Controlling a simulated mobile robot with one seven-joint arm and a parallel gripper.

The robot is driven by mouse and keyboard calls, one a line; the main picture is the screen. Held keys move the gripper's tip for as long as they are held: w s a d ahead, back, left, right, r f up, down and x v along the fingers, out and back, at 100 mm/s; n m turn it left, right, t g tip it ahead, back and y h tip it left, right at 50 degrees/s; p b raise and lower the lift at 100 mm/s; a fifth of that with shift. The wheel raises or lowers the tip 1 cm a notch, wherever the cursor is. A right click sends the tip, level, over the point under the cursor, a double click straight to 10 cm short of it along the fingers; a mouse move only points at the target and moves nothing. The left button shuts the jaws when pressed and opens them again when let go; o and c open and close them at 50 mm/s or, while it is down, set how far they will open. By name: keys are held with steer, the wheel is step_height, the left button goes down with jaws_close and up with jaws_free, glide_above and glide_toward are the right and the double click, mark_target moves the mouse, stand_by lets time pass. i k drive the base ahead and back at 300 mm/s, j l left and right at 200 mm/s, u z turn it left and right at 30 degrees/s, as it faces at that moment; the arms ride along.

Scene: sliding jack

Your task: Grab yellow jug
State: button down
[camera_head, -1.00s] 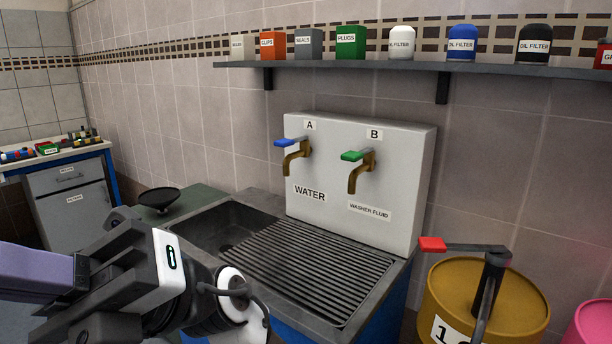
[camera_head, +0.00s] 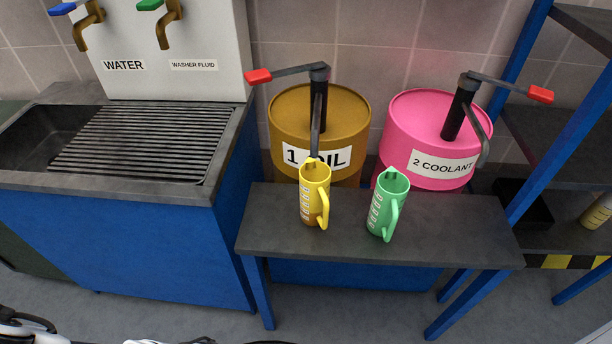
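The yellow jug (camera_head: 312,195) stands upright on a dark bench (camera_head: 275,230) in the middle of the head view. Its handle is on its right side, and its mouth is under the spout of the oil drum's pump. A green jug (camera_head: 387,205) stands to its right on the same bench, apart from it. Only small bits of my arm show along the bottom left edge, well away from the jugs. My gripper's fingers are not in view.
A brown-yellow drum (camera_head: 290,105) labelled 1 OIL and a pink drum (camera_head: 410,115) labelled 2 COOLANT stand behind the bench, with red-handled pump levers. A sink unit (camera_head: 120,235) is at the left. A blue-framed shelf (camera_head: 560,165) is at the right. Floor in front is clear.

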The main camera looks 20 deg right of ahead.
mark_target(315, 175)
steer(key=l+u, duration=0.15)
steer(key=l, duration=0.6)
steer(key=l+u, duration=0.1)
steer(key=l, duration=0.6)
steer(key=k+l+u, duration=0.15)
steer(key=l, duration=0.55)
steer(key=l+u, duration=0.1)
steer(key=l, duration=0.65)
